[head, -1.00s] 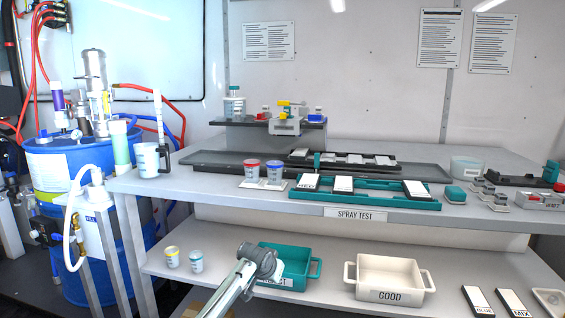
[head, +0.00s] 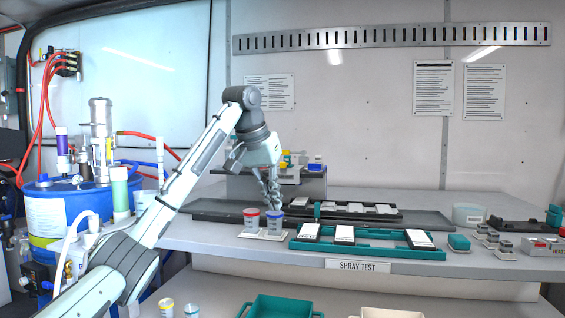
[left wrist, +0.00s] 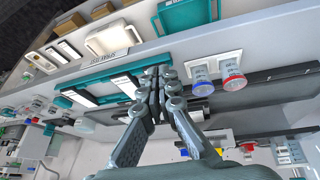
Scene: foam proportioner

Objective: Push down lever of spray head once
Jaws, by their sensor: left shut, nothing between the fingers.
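A device with yellow parts (head: 286,157), which looks like the spray head in its holder, stands on the raised rear shelf. My left gripper partly covers it in the head view, and I cannot make out its lever. A small yellow part (left wrist: 219,151) shows near the bottom of the left wrist view. My left gripper (head: 273,204) points down over the bench near the red-rimmed cup (head: 251,218) and the blue-rimmed cup (head: 274,221). In the left wrist view my left gripper (left wrist: 158,76) has its fingers together and empty. My right gripper is not in view.
The teal rack (head: 375,250) with panels lies in front of the long dark tray (head: 425,217). A blue-capped item (head: 315,163) stands on the rear shelf. The blue drum (head: 85,205) with hoses is at left. Bins (head: 280,308) sit on the lower shelf.

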